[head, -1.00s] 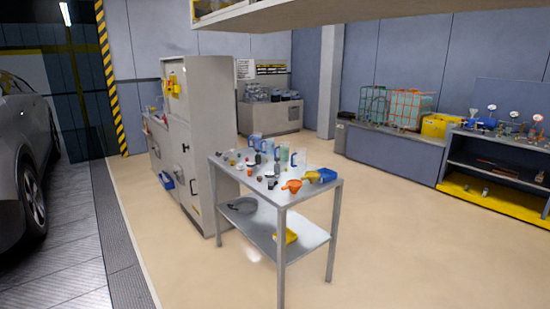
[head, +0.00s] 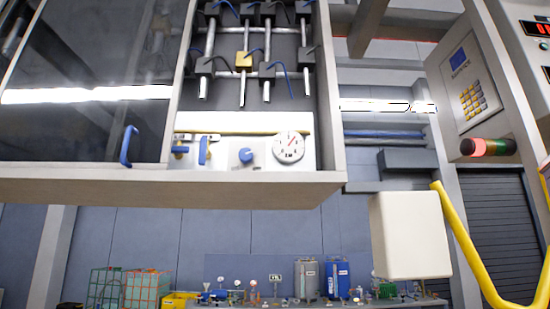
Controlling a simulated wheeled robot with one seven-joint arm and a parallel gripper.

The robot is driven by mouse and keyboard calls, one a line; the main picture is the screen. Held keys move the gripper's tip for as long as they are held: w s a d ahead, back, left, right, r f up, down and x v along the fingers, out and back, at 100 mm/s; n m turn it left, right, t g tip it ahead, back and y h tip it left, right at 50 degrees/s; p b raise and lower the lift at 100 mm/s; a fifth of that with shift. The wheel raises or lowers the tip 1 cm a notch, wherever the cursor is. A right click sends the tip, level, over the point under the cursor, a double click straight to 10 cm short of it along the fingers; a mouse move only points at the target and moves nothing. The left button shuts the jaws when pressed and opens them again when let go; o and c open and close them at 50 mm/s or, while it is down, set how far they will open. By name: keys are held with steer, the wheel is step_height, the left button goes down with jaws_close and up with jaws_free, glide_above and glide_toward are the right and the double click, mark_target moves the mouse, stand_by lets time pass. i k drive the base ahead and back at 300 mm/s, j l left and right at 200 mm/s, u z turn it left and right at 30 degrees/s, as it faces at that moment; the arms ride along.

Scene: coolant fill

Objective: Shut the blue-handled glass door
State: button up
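The glass door (head: 85,95) is a dark, reflective pane at the upper left, in the front of a grey wall cabinet (head: 200,188). Its blue handle (head: 128,146) is upright near the pane's right edge. The pane covers the cabinet's left part. The right part is uncovered and shows metal pipes, dark valve blocks, one yellow block (head: 243,61), a round white gauge (head: 291,146), a blue knob (head: 246,156) and a blue lever (head: 205,150). I cannot tell whether the pane slides or swings. My gripper is not in view, and nothing visible touches the handle.
A control panel (head: 463,70) with a keypad stands at the upper right, with a red-and-green lamp (head: 487,147) below it. A yellow pipe (head: 468,250) bends down at the right. Below the cabinet, a far bench carries crates, tanks and small items.

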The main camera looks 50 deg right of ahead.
mark_target(167, 143)
steer(key=i+j, duration=2.35)
steer(key=i, duration=0.05)
